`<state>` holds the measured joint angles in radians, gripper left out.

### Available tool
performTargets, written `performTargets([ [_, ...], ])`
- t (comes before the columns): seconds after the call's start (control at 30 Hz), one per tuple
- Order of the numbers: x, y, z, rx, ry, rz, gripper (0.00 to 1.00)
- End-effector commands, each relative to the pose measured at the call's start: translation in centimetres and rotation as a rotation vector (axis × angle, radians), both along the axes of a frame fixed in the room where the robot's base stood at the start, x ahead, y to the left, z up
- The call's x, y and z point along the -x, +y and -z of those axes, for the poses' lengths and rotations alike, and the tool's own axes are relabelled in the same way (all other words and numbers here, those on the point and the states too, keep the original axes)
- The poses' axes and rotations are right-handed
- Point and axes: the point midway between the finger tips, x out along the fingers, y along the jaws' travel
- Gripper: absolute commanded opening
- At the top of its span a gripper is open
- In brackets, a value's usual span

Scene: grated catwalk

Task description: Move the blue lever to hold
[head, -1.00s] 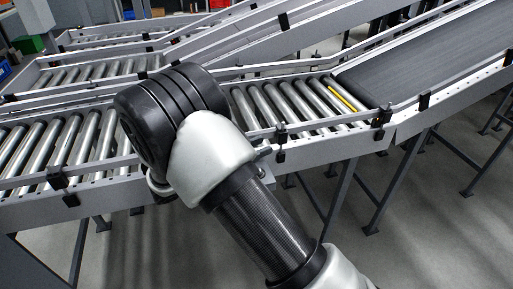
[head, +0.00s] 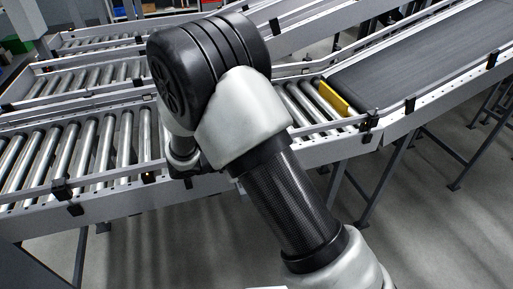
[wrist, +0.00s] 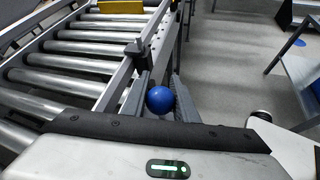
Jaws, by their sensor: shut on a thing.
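The blue lever shows in the wrist view as a round blue knob (wrist: 159,99). It sits between the two fingers of my gripper (wrist: 160,88), beside the conveyor's side rail. My gripper is shut on the lever. The lever's shaft is hidden, and no hold mark can be read. In the head view my arm hides both the gripper and the lever. A yellow plate (head: 339,98) stands raised across the conveyor at the end of the rollers; its edge also shows at the top of the wrist view (wrist: 120,7).
The roller conveyor (head: 75,155) runs along in front of me, with a raised side rail. A dark belt (head: 420,60) continues at the right. Legs and braces stand under the frame. The grey floor on the near side is mostly clear.

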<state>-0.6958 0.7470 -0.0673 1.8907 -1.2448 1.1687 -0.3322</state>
Motion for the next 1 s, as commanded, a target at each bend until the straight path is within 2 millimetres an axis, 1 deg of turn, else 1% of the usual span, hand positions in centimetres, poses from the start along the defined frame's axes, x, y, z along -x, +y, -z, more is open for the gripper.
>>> performTargets([
  [0.03, -0.1, -0.4, -0.3, -0.041, 0.010, 0.004, 0.04],
  [0.2, -0.3, -1.3, 0.4, -0.171, 0.047, 0.002, 0.04],
  [0.5, -0.6, -2.1, 1.5, -0.327, 0.092, 0.002, 0.04],
  [0.7, -0.7, -2.3, 1.9, -0.374, 0.107, -0.002, 0.04],
  [1.0, -0.7, -2.3, 2.0, -0.388, 0.112, -0.002, 0.04],
])
